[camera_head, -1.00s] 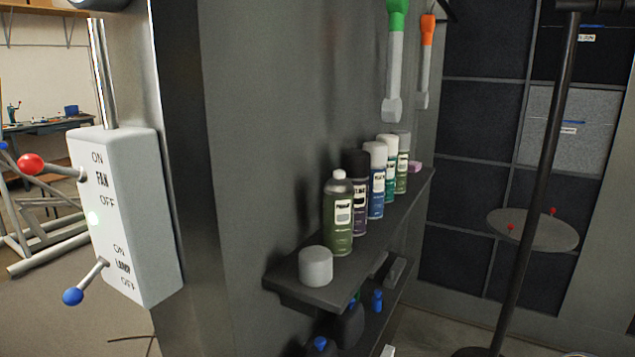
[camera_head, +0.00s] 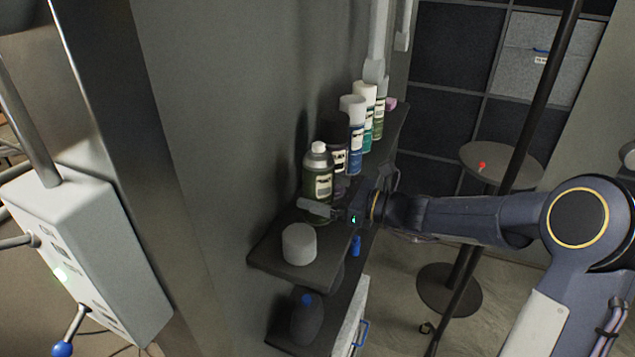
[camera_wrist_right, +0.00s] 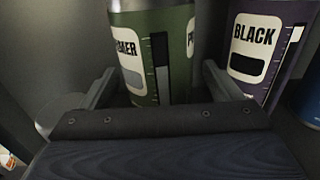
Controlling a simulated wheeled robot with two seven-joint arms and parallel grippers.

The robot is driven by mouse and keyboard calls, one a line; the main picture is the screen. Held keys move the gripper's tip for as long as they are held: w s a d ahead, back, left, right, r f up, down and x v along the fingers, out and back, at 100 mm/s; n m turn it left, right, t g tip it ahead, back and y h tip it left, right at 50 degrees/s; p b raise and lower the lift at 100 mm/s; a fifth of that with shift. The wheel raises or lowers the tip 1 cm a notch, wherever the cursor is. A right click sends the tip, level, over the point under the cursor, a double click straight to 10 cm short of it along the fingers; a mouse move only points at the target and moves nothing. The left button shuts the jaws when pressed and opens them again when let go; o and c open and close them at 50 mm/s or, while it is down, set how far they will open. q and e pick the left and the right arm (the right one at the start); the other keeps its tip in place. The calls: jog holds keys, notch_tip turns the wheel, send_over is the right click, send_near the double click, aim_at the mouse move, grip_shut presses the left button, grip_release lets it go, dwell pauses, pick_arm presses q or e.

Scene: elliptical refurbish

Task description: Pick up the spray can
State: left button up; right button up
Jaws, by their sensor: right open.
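A green spray can (camera_head: 318,168) with a grey-white top stands upright on the upper shelf (camera_head: 268,254). My right gripper (camera_head: 326,208) is at the can's lower part, reaching in from the right. In the right wrist view, the green can (camera_wrist_right: 150,45) stands in front of the open jaws (camera_wrist_right: 160,80), with one finger toward each side of it. The right finger is close to the gap beside a purple can labelled BLACK (camera_wrist_right: 262,48). I cannot tell whether a finger touches the green can. My left gripper is out of view.
Several other spray cans (camera_head: 356,140) line the shelf behind the green one. A light grey cylinder (camera_head: 299,244) stands at the shelf's near end. A dark wall (camera_head: 225,140) backs the shelf.

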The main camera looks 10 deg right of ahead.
jog(key=x, duration=0.2)
jog(key=shift+w+a, duration=0.2)
jog(key=shift+a, duration=0.05)
jog(key=c, duration=1.1)
jog(key=shift+r, duration=0.1)
jog(key=shift+c, duration=0.4)
jog(key=shift+r, duration=0.15)
